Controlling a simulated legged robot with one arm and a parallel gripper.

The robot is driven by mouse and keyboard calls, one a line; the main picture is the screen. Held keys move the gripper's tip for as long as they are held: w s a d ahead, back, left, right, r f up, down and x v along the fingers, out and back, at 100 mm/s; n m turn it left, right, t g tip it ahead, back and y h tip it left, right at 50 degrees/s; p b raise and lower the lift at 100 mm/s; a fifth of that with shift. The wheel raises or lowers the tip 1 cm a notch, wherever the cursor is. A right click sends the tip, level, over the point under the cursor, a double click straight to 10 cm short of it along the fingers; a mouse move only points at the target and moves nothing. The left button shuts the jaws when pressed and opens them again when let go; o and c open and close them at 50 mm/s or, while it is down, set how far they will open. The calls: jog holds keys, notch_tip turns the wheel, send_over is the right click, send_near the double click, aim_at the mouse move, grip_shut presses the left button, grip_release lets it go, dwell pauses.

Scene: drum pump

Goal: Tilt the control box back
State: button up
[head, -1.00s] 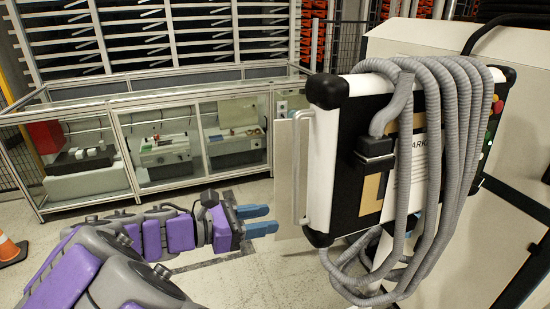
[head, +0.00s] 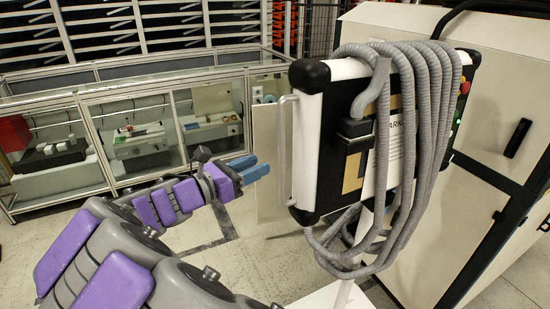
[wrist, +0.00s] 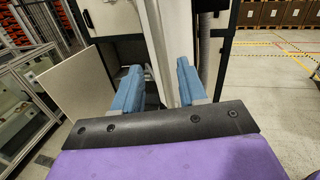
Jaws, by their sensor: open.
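The control box (head: 305,150) is a black and white case with black corner caps, on a stand, with grey corrugated hose draped over it. A pale bar handle (head: 283,150) runs down its left side. My gripper (head: 250,168) has blue fingers and is just left of the handle in the head view, pointing at it. In the wrist view, my gripper (wrist: 158,82) is open, and a pale upright part of the box side (wrist: 160,45) shows between and beyond the fingers. I cannot tell whether the fingers touch the handle.
A glass-sided display case (head: 140,125) stands behind on the left. A large beige cabinet (head: 480,110) stands behind the box on the right. A flat pale panel (wrist: 75,85) is left of my fingers in the wrist view.

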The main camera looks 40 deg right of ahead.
aim_at(281, 156)
jog(key=d, duration=0.9)
jog(key=shift+s+d+f, duration=0.25)
jog(key=shift+a+r, duration=0.15)
jog(key=shift+a, duration=0.45)
jog(key=shift+d, duration=0.3)
jog(key=c, duration=0.4)
grip_shut()
